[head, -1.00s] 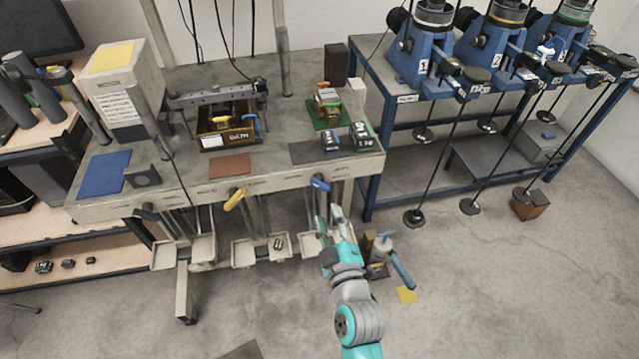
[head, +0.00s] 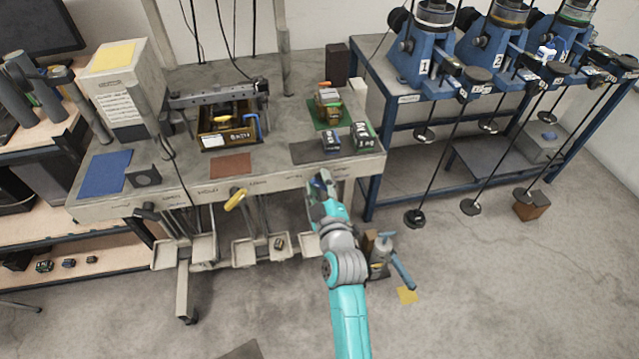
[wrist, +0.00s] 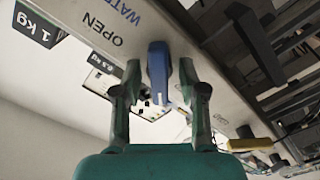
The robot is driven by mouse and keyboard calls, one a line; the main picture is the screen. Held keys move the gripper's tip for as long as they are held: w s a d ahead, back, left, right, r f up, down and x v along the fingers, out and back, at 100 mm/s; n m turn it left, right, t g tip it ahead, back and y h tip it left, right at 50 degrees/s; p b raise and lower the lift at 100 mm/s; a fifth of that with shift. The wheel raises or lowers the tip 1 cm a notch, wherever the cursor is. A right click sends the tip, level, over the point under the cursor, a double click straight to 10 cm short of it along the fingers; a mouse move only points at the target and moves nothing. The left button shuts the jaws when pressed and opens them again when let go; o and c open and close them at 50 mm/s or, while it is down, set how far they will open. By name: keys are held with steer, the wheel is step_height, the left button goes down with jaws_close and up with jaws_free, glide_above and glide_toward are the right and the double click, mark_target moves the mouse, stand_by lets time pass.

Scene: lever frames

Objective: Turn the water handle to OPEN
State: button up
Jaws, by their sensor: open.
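The blue water handle (wrist: 158,65) shows in the wrist view under the bench's front edge, by the printed words WATER and OPEN. My gripper (wrist: 165,92) is open, with one finger on each side of the handle. I cannot tell whether either finger touches it. In the head view my gripper (head: 319,185) is at the bench's front edge, right of the middle, and hides most or all of the handle.
A yellow handle (head: 235,199) hangs from the same bench edge (head: 270,184) to the left; it also shows in the wrist view (wrist: 252,144). Small trays (head: 248,250) hang below the bench. A grey device with a blue lever (head: 402,272) stands on the floor right of my arm.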

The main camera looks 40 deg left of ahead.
jaws_close()
steer(key=shift+m, duration=0.3)
steer(key=m, duration=0.4)
steer(key=shift+w+d+r+m, duration=0.1)
steer(key=shift+m, duration=0.2)
steer(key=m, duration=0.4)
steer(key=shift+w+d, duration=0.1)
steer(key=m, duration=0.5)
steer(key=shift+w+d, duration=0.1)
steer(key=shift+w+m, duration=0.1)
steer(key=shift+m, duration=1.8)
